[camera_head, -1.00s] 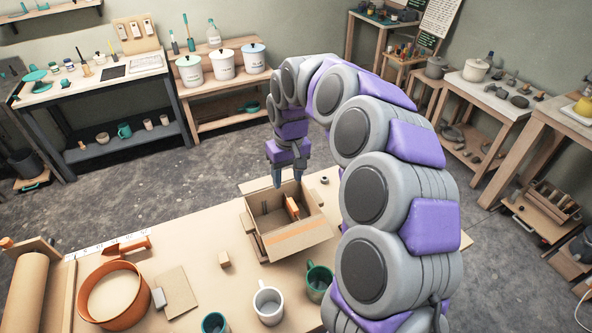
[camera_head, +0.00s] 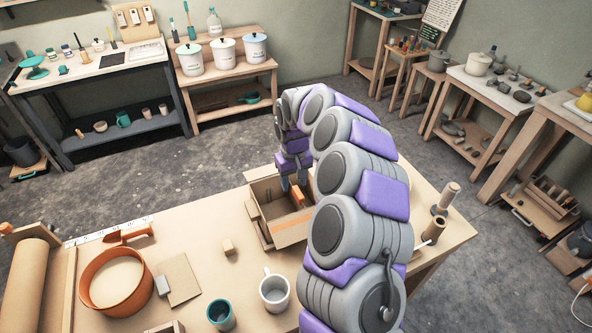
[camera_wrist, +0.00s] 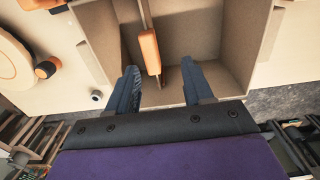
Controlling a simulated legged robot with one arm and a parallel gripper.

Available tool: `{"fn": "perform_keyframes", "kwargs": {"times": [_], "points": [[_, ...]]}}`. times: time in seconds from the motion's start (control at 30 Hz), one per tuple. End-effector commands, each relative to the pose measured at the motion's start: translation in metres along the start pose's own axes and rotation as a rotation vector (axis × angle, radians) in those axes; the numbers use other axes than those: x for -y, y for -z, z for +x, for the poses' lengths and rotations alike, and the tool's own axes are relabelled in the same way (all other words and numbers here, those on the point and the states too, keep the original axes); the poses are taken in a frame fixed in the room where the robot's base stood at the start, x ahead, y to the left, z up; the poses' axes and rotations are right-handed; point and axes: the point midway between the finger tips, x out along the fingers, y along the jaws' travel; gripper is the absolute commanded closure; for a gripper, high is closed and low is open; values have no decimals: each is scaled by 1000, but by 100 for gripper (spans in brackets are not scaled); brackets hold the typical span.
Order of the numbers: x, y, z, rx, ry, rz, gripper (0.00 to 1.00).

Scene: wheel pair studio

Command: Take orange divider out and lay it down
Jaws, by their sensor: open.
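The orange divider (camera_head: 297,195) stands inside the open cardboard box (camera_head: 291,233) on the table. In the wrist view the orange divider (camera_wrist: 150,52) shows as an orange piece on a thin upright panel, near the middle of the box. My gripper (camera_head: 293,185) is over the box's far side, pointing down. In the wrist view my gripper (camera_wrist: 170,88) is open, its two dark fingers at the box's near wall. The divider lies between and ahead of the fingertips, and nothing is held. Whether the fingers touch anything cannot be told.
Wooden cylinders (camera_head: 433,230) stand at the right. Table left of the box is mostly clear.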

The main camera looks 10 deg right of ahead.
Motion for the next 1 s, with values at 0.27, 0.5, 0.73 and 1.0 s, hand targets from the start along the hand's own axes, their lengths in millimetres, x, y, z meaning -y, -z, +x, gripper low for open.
{"fn": "perform_keyframes", "kwargs": {"times": [0.27, 0.5, 0.73, 1.0], "points": [[-7, -2, 52, 3, 6, 2, 49], [-1, -1, 81, 2, 0, 0, 49], [0, -1, 88, 1, 0, 1, 49], [-5, -1, 88, -1, 4, 2, 55]]}}
